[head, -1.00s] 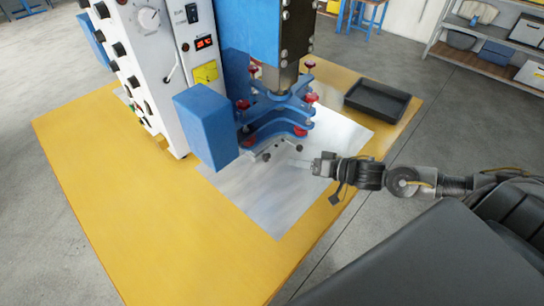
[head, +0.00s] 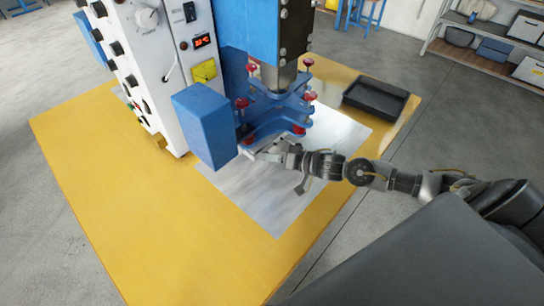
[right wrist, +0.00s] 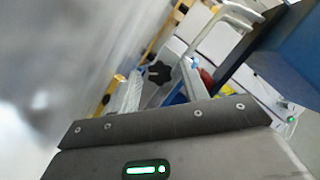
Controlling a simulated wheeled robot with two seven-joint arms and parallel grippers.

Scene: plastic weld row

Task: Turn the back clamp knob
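The blue clamp fixture (head: 275,118) stands under the press head, with several red knobs such as one at its back (head: 308,62) and one at its left (head: 242,102). My right gripper (head: 272,150) is at the fixture's low front edge and partly hides it. In the right wrist view its two fingers (right wrist: 160,72) are apart. A black lobed knob (right wrist: 158,73) shows in the gap between them; I cannot tell whether they touch it. Which knob is the back clamp knob is not clear. My left gripper is out of view.
The white control cabinet (head: 160,70) and a blue block (head: 205,125) stand left of the fixture. A black tray (head: 375,98) sits at the yellow table's (head: 110,200) back right. The metal plate (head: 255,200) in front is clear.

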